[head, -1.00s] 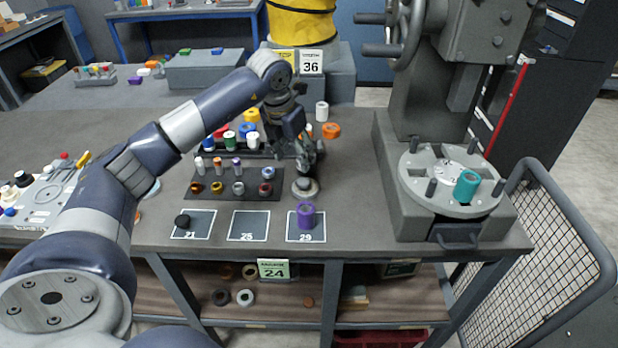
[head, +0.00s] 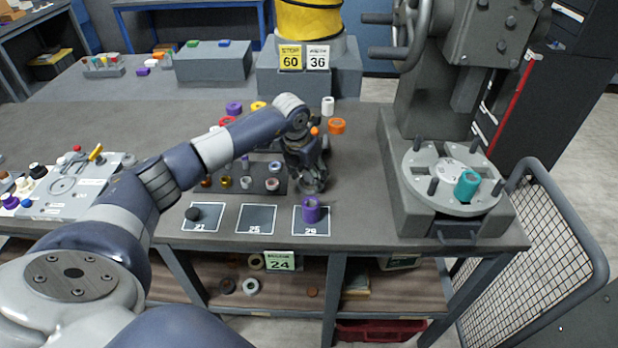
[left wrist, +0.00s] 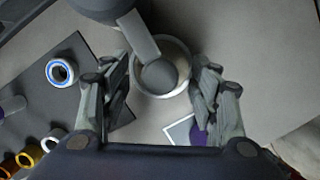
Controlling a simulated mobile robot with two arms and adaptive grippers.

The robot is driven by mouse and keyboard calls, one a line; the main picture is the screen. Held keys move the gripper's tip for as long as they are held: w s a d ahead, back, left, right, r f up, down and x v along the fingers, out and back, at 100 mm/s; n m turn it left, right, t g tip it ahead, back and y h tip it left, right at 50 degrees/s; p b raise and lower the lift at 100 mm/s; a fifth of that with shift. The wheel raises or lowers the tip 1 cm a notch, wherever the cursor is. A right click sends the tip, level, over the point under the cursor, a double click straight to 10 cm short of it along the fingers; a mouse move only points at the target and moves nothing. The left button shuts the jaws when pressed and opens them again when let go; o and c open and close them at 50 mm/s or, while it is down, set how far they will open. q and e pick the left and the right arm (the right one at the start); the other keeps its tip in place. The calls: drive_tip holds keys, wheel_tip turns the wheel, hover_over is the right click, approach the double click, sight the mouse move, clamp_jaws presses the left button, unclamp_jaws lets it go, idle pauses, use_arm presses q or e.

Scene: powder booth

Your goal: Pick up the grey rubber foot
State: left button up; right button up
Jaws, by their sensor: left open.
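The grey rubber foot (head: 313,186) is a small round grey piece on the bench, just behind the purple ring on pad 29. My left gripper (head: 310,172) is above it, pointing down and partly hiding it. In the left wrist view, a pale round rim with a darker grey centre (left wrist: 160,76), which looks like the foot, lies between the spread fingers of my left gripper (left wrist: 164,84). The fingers are open, one on each side, and I see no clear contact. A grey bar from above covers part of the rim. My right gripper is not in view.
The purple ring (head: 311,211) stands close in front. A dark rack (head: 232,184) with several small parts is left of the gripper. The grey press (head: 396,170) stands at the right.

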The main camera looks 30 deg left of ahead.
use_arm(q)
drive_tip(key=c, duration=1)
drive_tip(key=shift+r, duration=0.1)
